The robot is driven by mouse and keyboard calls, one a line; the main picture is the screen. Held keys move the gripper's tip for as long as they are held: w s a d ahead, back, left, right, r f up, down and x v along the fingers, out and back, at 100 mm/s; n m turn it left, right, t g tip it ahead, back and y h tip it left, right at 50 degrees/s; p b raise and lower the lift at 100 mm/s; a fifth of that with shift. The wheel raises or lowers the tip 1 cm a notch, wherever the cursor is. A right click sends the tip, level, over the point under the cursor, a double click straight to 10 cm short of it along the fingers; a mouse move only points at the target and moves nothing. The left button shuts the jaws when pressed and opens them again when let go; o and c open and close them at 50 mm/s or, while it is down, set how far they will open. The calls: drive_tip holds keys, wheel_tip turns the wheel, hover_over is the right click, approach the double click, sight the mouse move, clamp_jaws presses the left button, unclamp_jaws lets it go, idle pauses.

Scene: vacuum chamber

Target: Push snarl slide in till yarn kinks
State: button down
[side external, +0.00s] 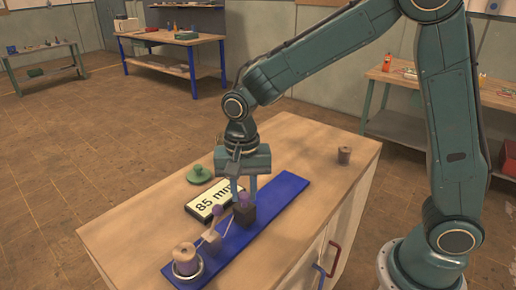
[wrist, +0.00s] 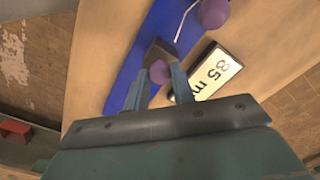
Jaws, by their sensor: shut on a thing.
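A long blue rail (side external: 285,195) lies on the wooden cabinet top. A dark block with a purple knob (side external: 243,198), seemingly the snarl slide, sits on it. My gripper (side external: 243,190) points down, shut on the knob. In the wrist view, the knob (wrist: 159,72) is between the fingertips, and the dark block (wrist: 160,52) is just beyond. A pale yarn (wrist: 185,20) runs near a second purple knob (wrist: 213,12). Whether the yarn is kinked is too small to tell.
A spool (side external: 185,258) stands in a ring at the rail's near end. A display reading 85 mm (side external: 208,202) lies beside the rail.

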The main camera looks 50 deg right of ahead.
sight(241, 210)
drive_tip(key=shift+a, duration=0.8)
drive_tip(key=c, duration=1.2)
unclamp_jaws()
drive_tip(key=shift+r, duration=0.15)
wheel_tip(241, 210, up, 14)
drive_tip(key=shift+f, duration=0.2)
drive_tip(key=shift+d, duration=0.1)
